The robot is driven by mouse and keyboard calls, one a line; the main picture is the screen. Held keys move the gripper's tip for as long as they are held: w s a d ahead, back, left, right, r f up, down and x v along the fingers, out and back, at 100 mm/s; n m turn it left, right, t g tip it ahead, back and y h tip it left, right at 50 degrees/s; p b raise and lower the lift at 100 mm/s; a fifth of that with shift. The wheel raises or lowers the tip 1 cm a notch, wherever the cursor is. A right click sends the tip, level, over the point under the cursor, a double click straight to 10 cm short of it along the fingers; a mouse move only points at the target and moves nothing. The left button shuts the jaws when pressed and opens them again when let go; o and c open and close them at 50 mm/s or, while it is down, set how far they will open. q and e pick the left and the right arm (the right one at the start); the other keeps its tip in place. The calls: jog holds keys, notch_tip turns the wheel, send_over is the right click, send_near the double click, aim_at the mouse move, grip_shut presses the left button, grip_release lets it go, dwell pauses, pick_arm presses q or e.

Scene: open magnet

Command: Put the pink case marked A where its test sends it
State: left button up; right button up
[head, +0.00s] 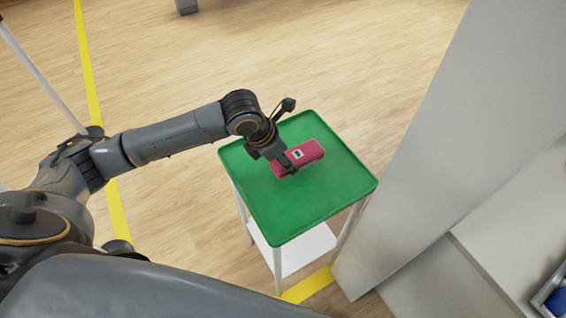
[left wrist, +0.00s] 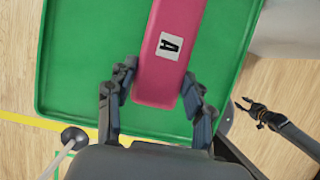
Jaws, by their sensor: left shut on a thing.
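The pink case (head: 307,154) is a long block with a white label bearing a black mark. In the left wrist view the pink case (left wrist: 177,20) shows the letter A on its label. It is on or just above the green tray top (head: 310,215) of a small stand; I cannot tell whether it touches. My left gripper (head: 287,163) is shut on the case near one end, with a finger on each side in the left wrist view (left wrist: 158,92). In the left wrist view, my right gripper (left wrist: 250,110) appears at the right with its fingers apart and nothing between them.
The stand has a white lower shelf (head: 300,252). A tall grey panel (head: 430,140) rises close to its right side. A tray with a blue thing (head: 556,300) is at the lower right edge. Yellow lines (head: 90,75) mark the wooden floor, which is clear behind the stand.

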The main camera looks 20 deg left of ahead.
pick_arm(q)
jog(key=shift+w+a+f, duration=0.2)
jog(key=shift+w+f, duration=0.15)
jog(key=shift+f, duration=0.15)
jog(key=shift+w+a+f, duration=0.2)
jog(key=shift+w+f, duration=0.15)
jog(key=shift+f, duration=0.1)
notch_tip(320, 180, down, 3)
jog(key=shift+a+f+p, duration=0.1)
jog(key=shift+f+p, duration=0.1)
jog(key=shift+p, duration=0.25)
jog(key=o, duration=1.2)
jog(key=shift+r, duration=0.1)
jog(key=v, duration=1.2)
jog(key=shift+w, duration=0.1)
